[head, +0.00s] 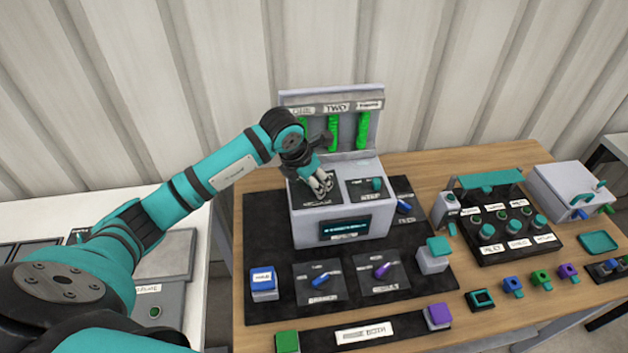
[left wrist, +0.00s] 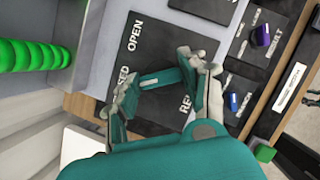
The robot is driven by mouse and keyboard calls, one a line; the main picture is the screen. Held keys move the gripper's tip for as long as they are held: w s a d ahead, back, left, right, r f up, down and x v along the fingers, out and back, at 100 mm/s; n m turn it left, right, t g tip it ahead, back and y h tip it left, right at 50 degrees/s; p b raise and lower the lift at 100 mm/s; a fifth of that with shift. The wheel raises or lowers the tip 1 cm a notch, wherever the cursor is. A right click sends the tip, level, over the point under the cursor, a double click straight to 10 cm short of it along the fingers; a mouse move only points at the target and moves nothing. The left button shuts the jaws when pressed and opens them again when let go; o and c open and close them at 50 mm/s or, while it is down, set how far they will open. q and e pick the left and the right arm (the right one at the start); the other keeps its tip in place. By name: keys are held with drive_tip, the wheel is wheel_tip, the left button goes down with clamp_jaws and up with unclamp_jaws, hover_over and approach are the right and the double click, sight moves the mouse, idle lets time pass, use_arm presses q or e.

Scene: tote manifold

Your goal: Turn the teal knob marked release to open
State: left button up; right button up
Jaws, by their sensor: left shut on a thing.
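The teal release knob (left wrist: 160,80) is a bar-shaped handle on a dark plate (left wrist: 165,40) lettered OPEN, a partly covered word ending in SED, and a partly covered word starting RE. A white line on the knob points toward the word ending in SED. My left gripper (left wrist: 160,84) is shut on the knob, one finger at each end of the bar. In the head view my left gripper (head: 322,188) is over the left plate on top of the grey box (head: 305,226) and hides the knob. My right gripper is in neither view.
A second teal knob (head: 376,184) sits on the plate just right of the gripper. Green columns (head: 362,131) stand behind on an upright panel (head: 375,98). Blue (head: 320,280) and purple (head: 382,269) knobs are in front. A switch panel (head: 488,255) is to the right.

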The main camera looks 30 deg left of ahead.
use_arm(q)
drive_tip(key=shift+c, duration=0.5)
drive_tip(key=shift+f+m+b, duration=0.15)
drive_tip(key=shift+m+b, duration=0.25)
drive_tip(key=shift+b, duration=0.3)
drive_tip(key=m+h+b, duration=0.1)
drive_tip(key=m+b, duration=0.2)
drive_tip(key=m+g+h+b, duration=0.1)
drive_tip(key=m+b, duration=0.1)
drive_tip(key=b, duration=0.1)
drive_tip(key=shift+w+a+m, duration=0.15)
drive_tip(key=shift+m, duration=0.25)
drive_tip(key=m+g+b, duration=0.1)
drive_tip(key=m+b, duration=0.2)
drive_tip(key=shift+h, duration=0.4)
drive_tip(key=shift+m+g+b, duration=0.95)
drive_tip(key=shift+m+g, duration=0.05)
drive_tip(key=shift+m, duration=1.1)
drive_tip(key=shift+r, duration=0.2)
drive_tip(key=o, duration=1.2)
drive_tip(key=shift+c, duration=0.2)
